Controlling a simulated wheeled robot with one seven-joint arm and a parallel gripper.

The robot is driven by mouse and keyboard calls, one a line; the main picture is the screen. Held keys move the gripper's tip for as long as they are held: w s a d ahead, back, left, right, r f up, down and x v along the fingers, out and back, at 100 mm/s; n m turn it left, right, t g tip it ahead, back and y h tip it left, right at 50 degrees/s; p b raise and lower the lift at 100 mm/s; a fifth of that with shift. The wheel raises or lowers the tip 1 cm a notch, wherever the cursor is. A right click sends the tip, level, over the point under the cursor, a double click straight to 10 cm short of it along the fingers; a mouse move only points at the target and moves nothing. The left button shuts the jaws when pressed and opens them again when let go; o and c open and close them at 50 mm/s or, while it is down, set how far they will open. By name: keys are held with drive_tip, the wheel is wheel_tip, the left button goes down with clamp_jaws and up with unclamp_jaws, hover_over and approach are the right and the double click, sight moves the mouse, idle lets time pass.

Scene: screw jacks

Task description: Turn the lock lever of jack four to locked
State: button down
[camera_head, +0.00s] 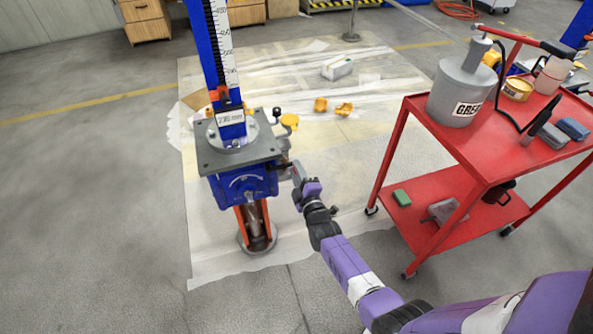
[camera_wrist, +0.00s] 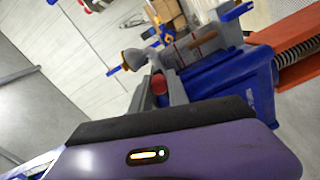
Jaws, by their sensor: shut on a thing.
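The jack (camera_head: 240,186) stands left of centre in the head view, with a blue body, a grey top plate and an orange-red base. No jack number is legible. My gripper (camera_head: 297,174) is at the right side of the blue body, and the arm reaches in from the lower right. In the wrist view a red knob (camera_wrist: 159,84) shows between the grey fingers, beside the blue jack body (camera_wrist: 235,85). My gripper is shut on what looks like the lock lever at this knob. The fingers hide most of the lever, so its setting cannot be told.
A red cart (camera_head: 470,165) with a grey grease bucket (camera_head: 460,92) stands close on the right of my arm. Yellow pieces (camera_head: 343,109) and a white box (camera_head: 337,68) lie on the floor sheet behind. The floor left of the jack is clear.

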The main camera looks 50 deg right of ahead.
drive_tip(key=shift+d+r, duration=0.1)
drive_tip(key=shift+r, duration=0.15)
drive_tip(key=c, duration=1.3)
unclamp_jaws()
drive_tip(key=shift+f, duration=0.1)
drive_tip(key=p+v, duration=0.2)
drive_tip(key=v, duration=0.6)
drive_tip(key=shift+w, duration=0.1)
